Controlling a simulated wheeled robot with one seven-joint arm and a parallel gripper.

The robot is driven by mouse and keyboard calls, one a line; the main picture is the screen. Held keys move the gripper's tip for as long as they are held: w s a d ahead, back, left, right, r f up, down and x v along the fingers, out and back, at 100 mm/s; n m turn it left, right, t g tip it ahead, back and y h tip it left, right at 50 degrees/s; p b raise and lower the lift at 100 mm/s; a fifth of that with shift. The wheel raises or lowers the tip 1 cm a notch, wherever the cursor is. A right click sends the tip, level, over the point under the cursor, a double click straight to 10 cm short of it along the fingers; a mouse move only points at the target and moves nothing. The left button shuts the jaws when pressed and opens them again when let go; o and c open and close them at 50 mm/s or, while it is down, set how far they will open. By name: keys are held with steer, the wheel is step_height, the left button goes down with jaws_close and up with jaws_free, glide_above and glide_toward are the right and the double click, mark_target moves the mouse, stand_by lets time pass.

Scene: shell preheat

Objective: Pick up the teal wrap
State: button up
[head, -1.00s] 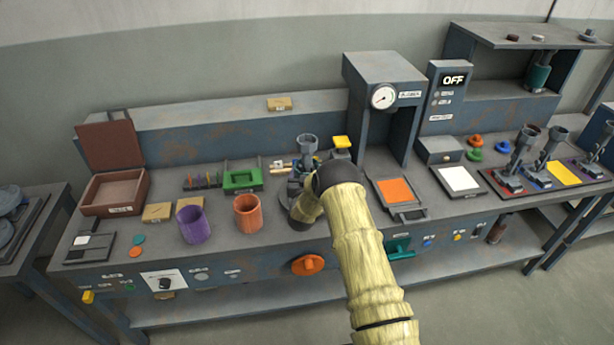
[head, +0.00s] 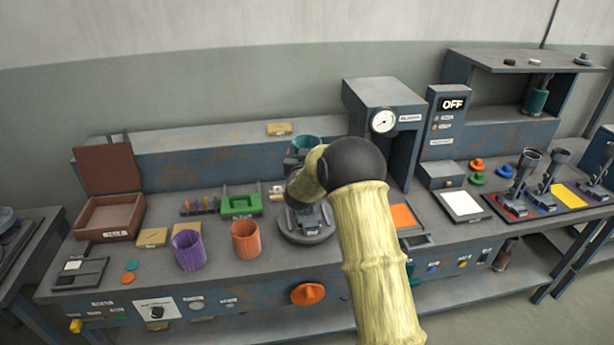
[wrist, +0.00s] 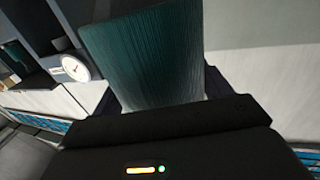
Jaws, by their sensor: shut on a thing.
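The teal wrap (wrist: 142,60) fills the upper middle of the wrist view, ribbed and held upright above the dark body of my gripper (wrist: 155,115). My gripper is shut on it. In the head view the teal rim of the wrap (head: 307,142) shows just left of my arm's dark joint, above the round grey base (head: 307,232) on the bench. My arm hides most of the gripper and the wrap's lower part there.
A purple cup (head: 189,250) and an orange cup (head: 246,239) stand left of the base. A green block (head: 240,205) lies behind them. The gauge housing (head: 385,105) rises close to the right of my arm.

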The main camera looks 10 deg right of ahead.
step_height(320, 180, up, 10)
steer(key=shift+b, duration=0.45)
steer(key=shift+s, duration=0.1)
